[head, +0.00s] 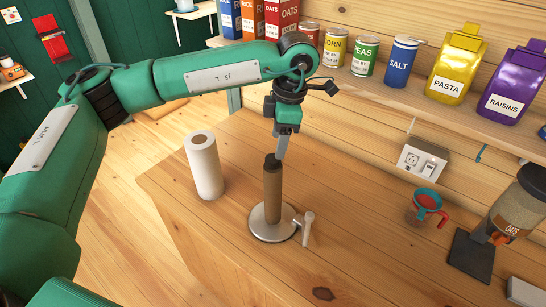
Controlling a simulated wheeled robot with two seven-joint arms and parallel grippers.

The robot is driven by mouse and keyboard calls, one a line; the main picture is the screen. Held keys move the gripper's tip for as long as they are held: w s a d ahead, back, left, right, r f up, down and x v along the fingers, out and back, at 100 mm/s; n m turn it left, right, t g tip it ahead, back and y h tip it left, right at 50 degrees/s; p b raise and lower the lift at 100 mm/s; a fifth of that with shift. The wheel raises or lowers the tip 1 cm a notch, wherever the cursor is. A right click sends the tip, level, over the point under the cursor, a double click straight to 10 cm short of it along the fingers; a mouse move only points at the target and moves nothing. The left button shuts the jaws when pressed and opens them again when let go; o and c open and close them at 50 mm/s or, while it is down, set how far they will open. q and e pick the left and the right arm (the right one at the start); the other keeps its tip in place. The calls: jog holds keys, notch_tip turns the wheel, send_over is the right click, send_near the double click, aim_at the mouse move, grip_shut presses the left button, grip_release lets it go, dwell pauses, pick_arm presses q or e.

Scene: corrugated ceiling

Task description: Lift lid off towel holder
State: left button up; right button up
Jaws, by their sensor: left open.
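The towel holder (258,226) stands upright on the wooden table, with a round silver base and a small side lever at its right. A brown tube (272,195) stands around its post. A darker brown piece (271,162) sits at the tube's top; I cannot tell for sure whether it is the lid. My left gripper (281,153) points down just above and slightly right of that top, seen narrow side on. It is open, with nothing visible held; whether it touches the top is unclear. My right gripper is out of view.
A white paper towel roll (203,166) stands left of the holder. The table's front middle is clear.

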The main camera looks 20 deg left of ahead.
aim_at(273, 158)
pick_arm(q)
jog(key=shift+a+f+p, duration=0.1)
jog(key=shift+f+p, duration=0.1)
jog(key=shift+p, duration=0.2)
jog(key=f, duration=0.1)
jog(key=f+p, duration=0.1)
jog(key=a+f+p, duration=0.1)
jog(key=f, duration=0.1)
jog(key=shift+s, duration=0.3)
jog(key=shift+f, duration=0.2)
jog(key=c, duration=1.1)
jog(key=shift+o, duration=0.2)
